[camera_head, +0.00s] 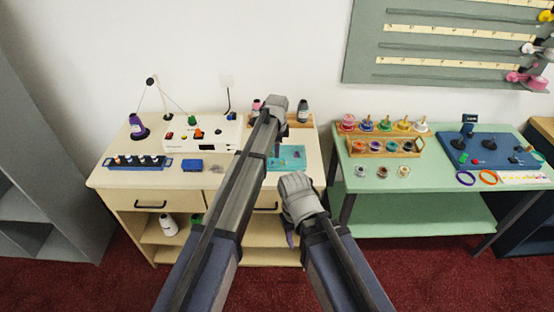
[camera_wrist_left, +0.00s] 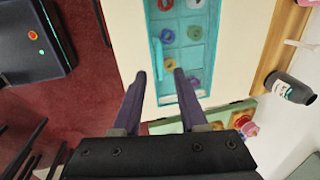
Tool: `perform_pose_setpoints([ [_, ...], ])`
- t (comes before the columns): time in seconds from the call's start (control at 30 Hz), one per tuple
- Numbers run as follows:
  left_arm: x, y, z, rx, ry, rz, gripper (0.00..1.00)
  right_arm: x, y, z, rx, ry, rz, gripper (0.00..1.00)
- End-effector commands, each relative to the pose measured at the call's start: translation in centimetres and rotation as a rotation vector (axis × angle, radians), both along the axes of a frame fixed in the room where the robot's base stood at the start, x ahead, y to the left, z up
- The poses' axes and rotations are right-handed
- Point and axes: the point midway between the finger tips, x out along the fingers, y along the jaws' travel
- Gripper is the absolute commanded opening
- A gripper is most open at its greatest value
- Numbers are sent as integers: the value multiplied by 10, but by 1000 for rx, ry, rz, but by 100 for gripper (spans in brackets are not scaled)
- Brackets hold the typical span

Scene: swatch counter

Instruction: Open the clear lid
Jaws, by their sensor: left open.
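A teal box (camera_head: 293,152) sits on the cream counter, right of my left forearm. In the left wrist view the teal box (camera_wrist_left: 157,52) has compartments with several coloured round pieces. A clear lid (camera_wrist_left: 196,55) appears to lie over them, with a faint teal sheen; its edges are hard to make out. My left gripper (camera_head: 281,149) is over the counter at the box's left side, partly behind my arm. In the left wrist view its two dark fingers (camera_wrist_left: 162,77) are apart with nothing between them, near the box's end. My right gripper (camera_head: 290,238) hangs low before the counter, its jaws unclear.
A white device (camera_head: 215,140), a blue block (camera_head: 191,165) and a blue rack of small bottles (camera_head: 135,163) stand left on the counter. Dark bottles stand behind the box. A green table (camera_head: 350,180) with spools and a blue panel (camera_head: 490,155) is to the right.

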Motion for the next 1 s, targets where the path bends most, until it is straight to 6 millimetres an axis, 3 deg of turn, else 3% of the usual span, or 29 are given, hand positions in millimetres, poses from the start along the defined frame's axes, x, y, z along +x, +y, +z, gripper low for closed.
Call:
perform_pose_setpoints([
  [0.03,2,0,-14,0,0,0,42,0,0,-14,0,0,0,50],
  [0.23,7,0,-36,0,0,0,42,0,0,-36,0,0,-1,50],
  [0.63,8,0,-40,0,0,0,42,0,0,-40,0,0,-1,50],
  [1.0,8,0,-40,0,0,0,1,0,0,-40,0,0,-1,50],
])
